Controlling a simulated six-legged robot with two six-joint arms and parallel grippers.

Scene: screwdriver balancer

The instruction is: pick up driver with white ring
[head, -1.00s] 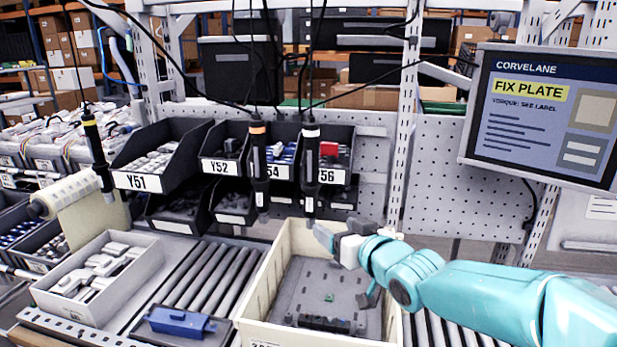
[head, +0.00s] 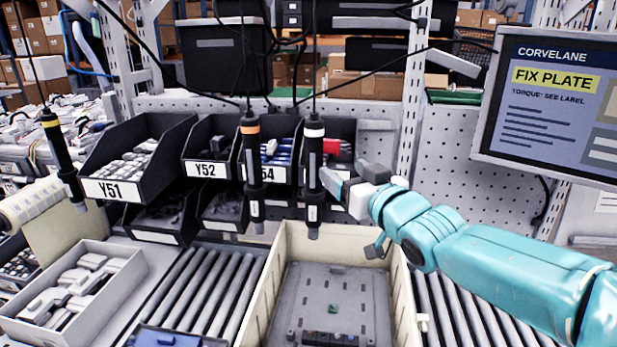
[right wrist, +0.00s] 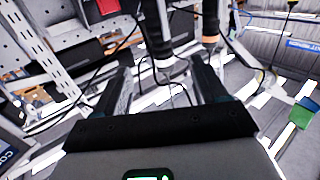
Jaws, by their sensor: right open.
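The driver with the white ring (head: 313,160) hangs upright from a cable, dark bodied with a white band near its top. My right gripper (head: 334,181) is open just right of its lower body; in the head view I cannot tell whether they touch. In the right wrist view the white-ring driver (right wrist: 155,28) shows ahead of the open fingers (right wrist: 162,85), nearer the middle of the gap. The driver with the orange ring (head: 252,165) hangs to its left, and it also shows in the right wrist view (right wrist: 210,22). My left gripper is not in view.
A driver with a yellow ring (head: 62,155) hangs at far left. Dark bins such as Y51 (head: 112,190) stand behind the drivers. A cream crate (head: 262,290) holding a grey plate (head: 330,300) sits below. A screen (head: 550,100) hangs at right.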

